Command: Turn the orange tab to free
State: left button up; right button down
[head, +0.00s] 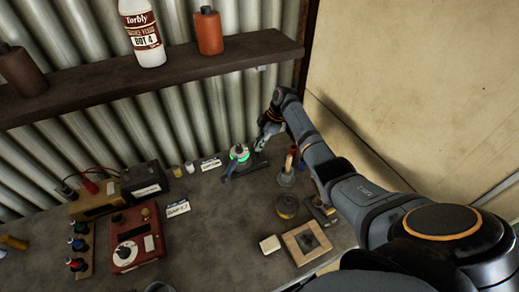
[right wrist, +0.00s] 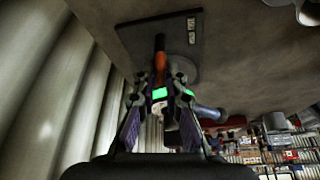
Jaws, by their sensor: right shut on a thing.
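The orange tab (right wrist: 160,63) shows in the right wrist view between my fingertips, with a dark end beyond it and a bright green part (right wrist: 160,93) nearer. It stands at a dark plate (right wrist: 165,35) with a small white label. My right gripper (right wrist: 158,78) is shut on the tab. The tab is not clear in the head view. Which way the tab is turned is hard to tell. My left gripper is not in view.
A shelf (head: 150,75) with bottles hangs above the bench. A red box with a dial (head: 137,240), a black box (head: 145,181), a cup of tools (head: 287,175), a tape roll (head: 287,206) and a wooden frame (head: 306,243) stand around. The front middle is clear.

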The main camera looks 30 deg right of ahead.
jog(key=shift+n+g+b, duration=0.6)
jog(key=shift+n+b, duration=0.75)
jog(key=shift+n, duration=0.05)
jog(key=c, duration=1.4)
grip_release()
jog(key=v, duration=1.2)
jog(key=shift+d, duration=0.1)
